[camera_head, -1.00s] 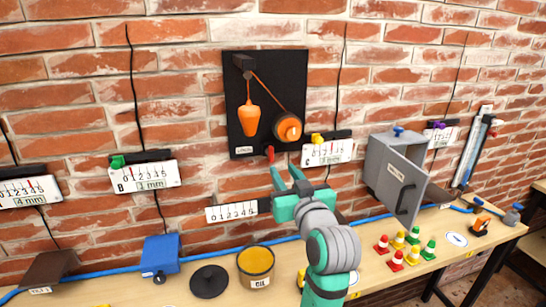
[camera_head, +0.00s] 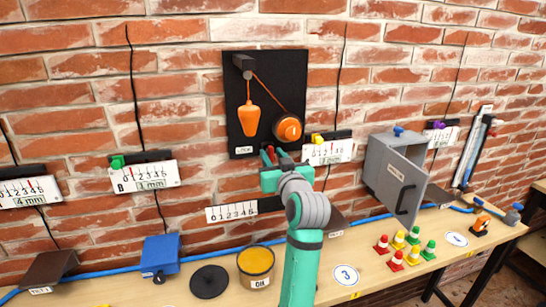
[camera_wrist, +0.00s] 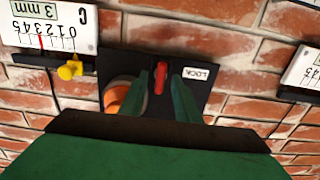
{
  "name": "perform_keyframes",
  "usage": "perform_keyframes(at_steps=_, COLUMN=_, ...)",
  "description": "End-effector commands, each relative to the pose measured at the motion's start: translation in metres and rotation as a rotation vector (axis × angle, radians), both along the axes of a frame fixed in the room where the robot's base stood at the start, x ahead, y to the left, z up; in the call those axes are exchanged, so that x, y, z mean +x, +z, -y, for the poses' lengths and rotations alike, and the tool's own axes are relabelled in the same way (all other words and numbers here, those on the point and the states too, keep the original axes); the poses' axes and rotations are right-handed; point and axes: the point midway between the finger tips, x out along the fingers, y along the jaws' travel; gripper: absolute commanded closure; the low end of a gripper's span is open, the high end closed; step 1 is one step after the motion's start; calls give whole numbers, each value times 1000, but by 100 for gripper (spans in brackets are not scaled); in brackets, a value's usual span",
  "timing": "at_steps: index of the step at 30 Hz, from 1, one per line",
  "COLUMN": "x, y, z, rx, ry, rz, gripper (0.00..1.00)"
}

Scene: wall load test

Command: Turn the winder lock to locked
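The winder is a black wall panel (camera_head: 242,110) with an orange hanging weight (camera_head: 251,119), a cord and an orange drum (camera_head: 289,129). A label reading LOCK (camera_head: 244,150) sits at its lower left; it also shows in the wrist view (camera_wrist: 196,73). The red lock lever (camera_wrist: 160,77) is at the panel's lower edge, and its red also shows in the head view (camera_head: 270,153). My green gripper (camera_head: 273,156) is at the lever. In the wrist view its fingers (camera_wrist: 160,85) are apart, one on each side of the lever, with gaps visible.
Gauge C (camera_head: 328,152) with a yellow knob is close on the right. A grey cabinet (camera_head: 395,175) with its door open stands farther right. Below, the bench holds an oil tin (camera_head: 256,266), a black disc (camera_head: 209,282) and several small cones (camera_head: 397,257).

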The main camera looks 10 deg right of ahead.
Motion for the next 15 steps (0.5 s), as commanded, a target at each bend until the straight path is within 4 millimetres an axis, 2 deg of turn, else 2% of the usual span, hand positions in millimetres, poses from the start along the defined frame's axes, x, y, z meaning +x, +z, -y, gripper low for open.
perform_keyframes(at_steps=4, x=0, y=0, z=0, rx=0, ry=0, rz=0, gripper=73)
perform_keyframes(at_steps=7, x=0, y=0, z=0, rx=0, ry=0, rz=0, gripper=97)
perform_keyframes(at_steps=8, x=0, y=0, z=0, rx=0, ry=0, rz=0, gripper=100)
perform_keyframes(at_steps=15, x=0, y=0, z=0, rx=9, ry=0, rz=0, gripper=100)
